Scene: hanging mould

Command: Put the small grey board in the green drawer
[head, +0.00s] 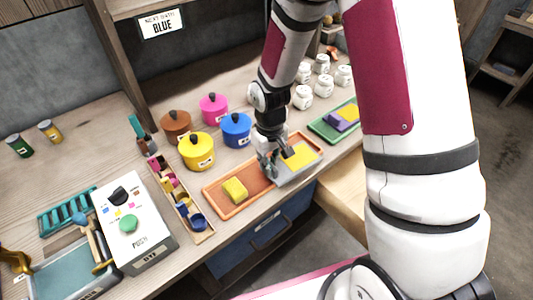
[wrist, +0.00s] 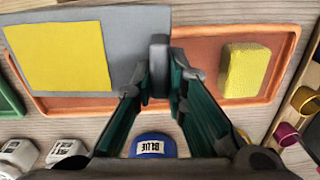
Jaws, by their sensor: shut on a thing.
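The small grey board (head: 291,177) carries a yellow square (head: 298,157) and is at the right part of the orange tray (head: 222,196). In the wrist view the board (wrist: 123,40) overlaps the tray, with its yellow square (wrist: 62,55) at the left. My gripper (head: 268,170) is at the board's left end. In the wrist view its fingers (wrist: 160,85) are closed on a grey upright piece at the board's edge. I cannot tell whether the board rests on the tray or is slightly raised. I see no green drawer front; a blue drawer (head: 262,236) is below the worktop.
A yellow sponge-like block (head: 235,189) lies in the tray's left part. A green tray (head: 326,130) with purple and yellow pieces is to the right. Coloured pots, including a blue one (head: 236,129), stand behind. A pale wooden part (head: 345,190) juts out at the front right.

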